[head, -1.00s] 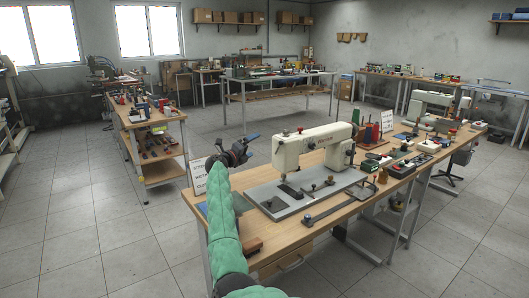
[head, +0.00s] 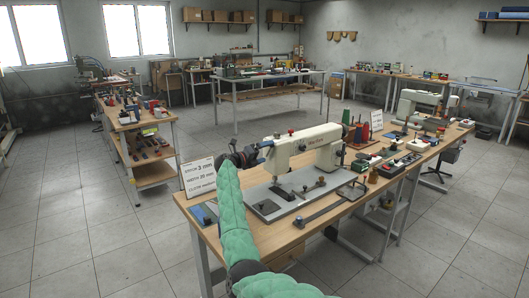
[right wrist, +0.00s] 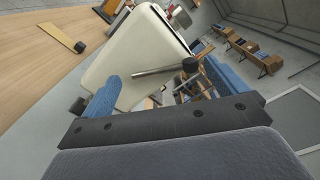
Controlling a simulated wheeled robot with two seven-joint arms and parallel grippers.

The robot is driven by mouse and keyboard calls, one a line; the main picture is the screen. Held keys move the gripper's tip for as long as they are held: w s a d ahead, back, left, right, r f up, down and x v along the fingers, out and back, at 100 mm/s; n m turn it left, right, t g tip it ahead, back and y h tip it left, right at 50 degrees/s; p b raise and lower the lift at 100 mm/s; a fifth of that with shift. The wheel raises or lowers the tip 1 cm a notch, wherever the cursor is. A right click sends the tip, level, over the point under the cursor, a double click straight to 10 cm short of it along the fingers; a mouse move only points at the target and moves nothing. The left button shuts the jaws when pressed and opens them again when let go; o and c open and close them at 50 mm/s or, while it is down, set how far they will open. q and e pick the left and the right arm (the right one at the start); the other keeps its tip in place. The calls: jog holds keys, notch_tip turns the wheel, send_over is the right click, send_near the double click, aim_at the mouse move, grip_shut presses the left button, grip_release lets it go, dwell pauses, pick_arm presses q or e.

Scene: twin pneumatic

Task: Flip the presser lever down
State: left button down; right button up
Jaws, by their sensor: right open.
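The white sewing machine (head: 318,147) stands on its grey base plate on the wooden bench. My right gripper (head: 266,150) is at the left end of the machine head, its jaws open. In the right wrist view the blue fingers of my right gripper (right wrist: 163,84) stand apart, with the white machine end (right wrist: 138,50) beyond. The presser lever (right wrist: 160,71), a thin metal rod with a black knob, sticks out sideways across the gap, its knob near the right finger. I cannot tell whether they touch. My left gripper is out of view.
A white sign card (head: 198,175) stands on the bench's left end. A flat metal bar (head: 318,215) lies at the front edge. Thread spools (head: 362,131) and small tools crowd the bench to the right. A second machine (head: 425,102) stands further back.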

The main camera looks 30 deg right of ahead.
jog(key=shift+d, duration=0.25)
